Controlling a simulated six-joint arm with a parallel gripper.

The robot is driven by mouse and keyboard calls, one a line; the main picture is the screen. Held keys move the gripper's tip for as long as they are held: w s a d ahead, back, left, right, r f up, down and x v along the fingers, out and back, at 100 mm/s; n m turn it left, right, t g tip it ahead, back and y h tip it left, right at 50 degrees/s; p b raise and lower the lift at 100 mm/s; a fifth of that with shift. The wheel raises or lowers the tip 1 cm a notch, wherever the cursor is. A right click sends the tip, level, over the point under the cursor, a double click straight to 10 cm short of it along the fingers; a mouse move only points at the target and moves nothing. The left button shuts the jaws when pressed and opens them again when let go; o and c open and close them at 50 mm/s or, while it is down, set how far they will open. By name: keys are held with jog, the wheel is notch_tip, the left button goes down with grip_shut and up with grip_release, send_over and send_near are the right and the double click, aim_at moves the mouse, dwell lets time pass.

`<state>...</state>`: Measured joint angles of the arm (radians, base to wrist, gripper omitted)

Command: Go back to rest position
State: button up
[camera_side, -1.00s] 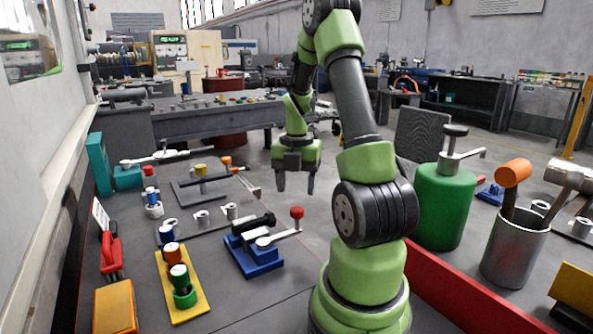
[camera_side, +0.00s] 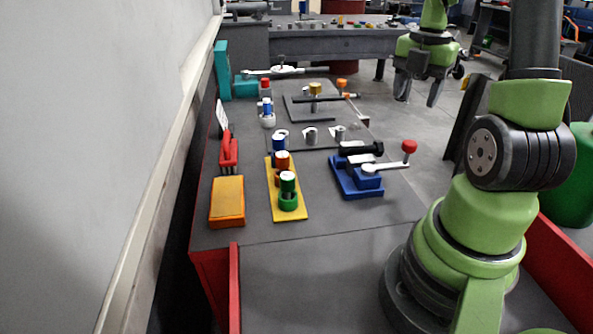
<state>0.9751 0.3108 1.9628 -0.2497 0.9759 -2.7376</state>
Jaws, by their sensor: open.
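My gripper (camera_side: 419,98) hangs at the upper right of the side view, pointing down, with its two dark fingers apart and nothing between them. It is to the right of the work table (camera_side: 330,222), in front of the floor behind, and its exact height cannot be told. On the table a yellow plate (camera_side: 299,212) bears a green barrel piece (camera_side: 288,196), an orange one (camera_side: 282,162) and a blue one (camera_side: 278,144) in a row. All three stand upright, well apart from my gripper.
A blue clamp (camera_side: 358,182) with a red-knobbed lever stands right of the plate. An orange box (camera_side: 227,202) and a red tool (camera_side: 228,152) lie left of it. A dark fixture (camera_side: 300,107) is behind. The table's front is clear. A green canister (camera_side: 577,180) is far right.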

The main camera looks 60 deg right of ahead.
jog(key=w+a+r+m+t, duration=0.2)
jog(key=w+a+r+m, duration=0.3)
jog(key=a, duration=0.3)
jog(key=s+a+r+m+t+y, duration=0.1)
jog(key=s+a+r+m+t, duration=0.1)
jog(key=a+m, duration=0.6)
jog(key=s+a+r+m+t+y, duration=0.1)
jog(key=s+a+r+m+t, duration=0.2)
jog(key=a+m, duration=0.5)
jog(key=shift+s+a, duration=0.7)
jog(key=shift+a, duration=0.1)
